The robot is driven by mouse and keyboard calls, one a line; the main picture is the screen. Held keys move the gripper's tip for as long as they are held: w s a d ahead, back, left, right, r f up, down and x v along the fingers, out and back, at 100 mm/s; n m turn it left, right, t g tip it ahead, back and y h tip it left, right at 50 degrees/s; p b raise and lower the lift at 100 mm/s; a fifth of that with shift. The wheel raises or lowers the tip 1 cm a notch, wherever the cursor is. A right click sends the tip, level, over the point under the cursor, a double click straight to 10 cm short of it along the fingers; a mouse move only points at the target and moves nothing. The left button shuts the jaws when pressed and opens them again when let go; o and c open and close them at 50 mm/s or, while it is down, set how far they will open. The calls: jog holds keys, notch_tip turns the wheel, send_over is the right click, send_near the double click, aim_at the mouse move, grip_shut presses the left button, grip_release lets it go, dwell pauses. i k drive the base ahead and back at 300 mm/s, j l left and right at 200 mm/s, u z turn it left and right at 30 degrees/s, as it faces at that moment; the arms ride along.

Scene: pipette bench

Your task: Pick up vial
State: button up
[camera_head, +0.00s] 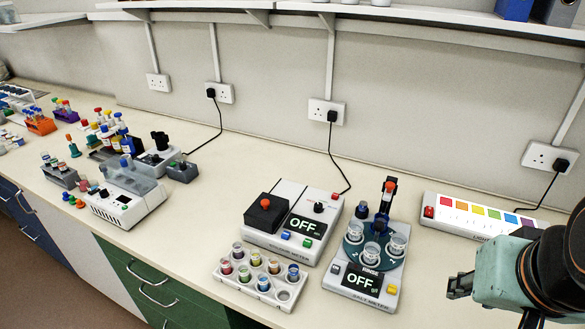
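Several small glass vials with coloured contents stand upright in a white rack (250,294) near the front edge of the bench, in the lower middle of the head view. The front right slot looks empty. My gripper (493,302) is at the lower right, well to the right of the rack and the salt meter. Its dark fingers are spread apart with nothing seen between them; part is cut off by the frame.
A salt meter (347,289) with clear beakers stands between the rack and my gripper. A meter with a red knob (265,203) is behind the rack. A colour-striped light box (470,213) lies at back right. Other lab devices crowd the left; bench left of the rack is clear.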

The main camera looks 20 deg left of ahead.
aim_at(225, 262)
jog(key=j+u, duration=0.15)
jog(key=u, duration=1.55)
jog(key=i+j+z, duration=0.35)
jog(key=j, duration=0.15)
jog(key=k, duration=0.5)
